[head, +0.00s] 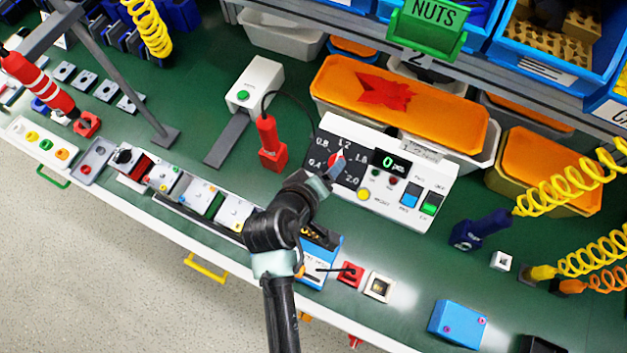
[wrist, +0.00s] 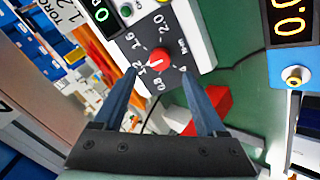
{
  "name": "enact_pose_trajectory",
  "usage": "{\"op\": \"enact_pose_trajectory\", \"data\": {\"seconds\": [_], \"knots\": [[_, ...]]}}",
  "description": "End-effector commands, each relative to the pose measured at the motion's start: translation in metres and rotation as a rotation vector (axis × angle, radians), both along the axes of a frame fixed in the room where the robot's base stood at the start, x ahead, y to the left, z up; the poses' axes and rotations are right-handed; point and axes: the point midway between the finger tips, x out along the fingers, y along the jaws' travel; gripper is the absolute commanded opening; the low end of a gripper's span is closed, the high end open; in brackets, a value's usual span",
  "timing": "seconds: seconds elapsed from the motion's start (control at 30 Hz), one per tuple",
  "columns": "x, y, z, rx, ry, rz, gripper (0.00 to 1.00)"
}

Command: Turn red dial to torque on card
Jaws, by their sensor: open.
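A red dial (wrist: 157,64) sits on a dark scale plate (head: 334,180) marked from 0.4 to 2.0, on a white control box (head: 447,182). The dial's pointer angle is too small to read surely. A card with torque text (head: 422,149) stands behind the box; in the wrist view it (wrist: 66,18) appears to read 1.2, partly cut off. My gripper (wrist: 161,72) is open, its two blue-grey fingers either side of the dial in the wrist view. In the head view a fingertip overlaps the dial; contact cannot be told.
The box also has a display (head: 391,162), small knobs and blue and green switches. Orange-lidded bins (head: 400,100) stand behind. Small devices line the bench's front edge.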

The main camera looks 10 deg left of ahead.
Motion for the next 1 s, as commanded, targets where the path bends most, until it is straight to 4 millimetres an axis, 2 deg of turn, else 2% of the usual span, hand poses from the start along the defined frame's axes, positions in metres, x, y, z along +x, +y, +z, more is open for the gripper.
{"op": "enact_pose_trajectory", "data": {"seconds": [0.2, 0.4, 1.0], "knots": [[-0.029, 0.011, 0.028, 0.001, -0.001, 0.003, 0.73], [-0.045, 0.017, 0.043, 0.0, -0.001, 0.001, 0.73], [-0.049, 0.018, 0.047, 0.0, 0.0, 0.0, 0.73]]}}
